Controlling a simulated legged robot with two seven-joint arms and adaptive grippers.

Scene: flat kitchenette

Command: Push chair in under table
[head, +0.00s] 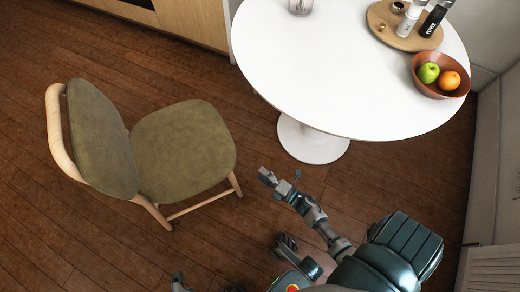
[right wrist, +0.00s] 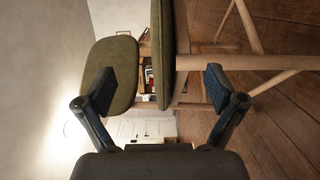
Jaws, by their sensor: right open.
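The chair (head: 182,150) has an olive seat and backrest on a pale wooden frame. It stands on the floor at the left of the head view, its seat side toward the table and apart from it. The round white table (head: 330,70) has a white pedestal base (head: 312,140). My right gripper (head: 274,181) is open and empty, right of the chair and in front of the table base. In the right wrist view, the chair (right wrist: 111,68) appears sideways beyond the spread fingers (right wrist: 160,88). A dark bit of my left gripper (head: 178,283) shows at the bottom edge; its jaws are unclear.
On the table are a glass (head: 300,6), a wooden tray (head: 386,32) with bottles, and a brown bowl (head: 424,86) of fruit. Wooden cabinets (head: 190,20) stand behind. Bare floor (head: 255,130) lies between chair and table.

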